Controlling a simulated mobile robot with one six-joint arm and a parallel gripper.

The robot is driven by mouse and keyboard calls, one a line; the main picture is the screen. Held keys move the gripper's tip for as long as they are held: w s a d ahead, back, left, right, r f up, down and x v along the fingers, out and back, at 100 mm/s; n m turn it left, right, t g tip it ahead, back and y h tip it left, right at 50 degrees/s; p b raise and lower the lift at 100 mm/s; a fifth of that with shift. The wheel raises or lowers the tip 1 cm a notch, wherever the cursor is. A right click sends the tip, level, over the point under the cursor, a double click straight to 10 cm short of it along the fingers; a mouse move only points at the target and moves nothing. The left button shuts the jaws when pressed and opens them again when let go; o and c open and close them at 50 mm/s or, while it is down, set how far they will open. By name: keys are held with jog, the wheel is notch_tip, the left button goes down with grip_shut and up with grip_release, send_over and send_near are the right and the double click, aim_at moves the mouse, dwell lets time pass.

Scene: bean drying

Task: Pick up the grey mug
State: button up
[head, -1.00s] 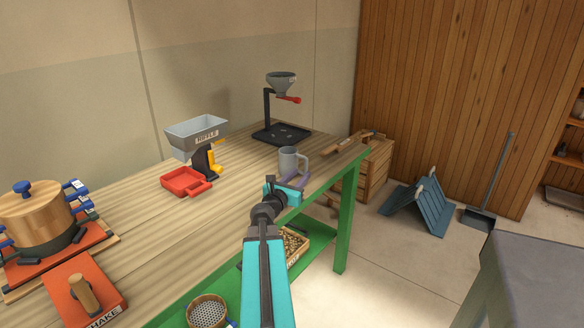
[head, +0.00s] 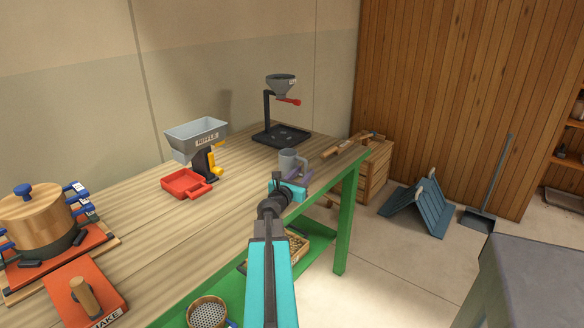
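The grey mug (head: 290,161) stands upright on the wooden-topped bench, near its right front edge, with its handle toward the right. How far apart the fingers are is also hidden.
A grey funnel on a black stand (head: 281,133) is behind the mug. A grey hopper (head: 196,138) and a red tray (head: 187,183) stand to the left. A wooden tool (head: 345,145) lies right of the mug. The bench (head: 150,230) is bare between hopper and front edge.

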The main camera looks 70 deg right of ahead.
jog(key=shift+s+d, duration=0.1)
jog(key=shift+d, duration=1.3)
grip_shut()
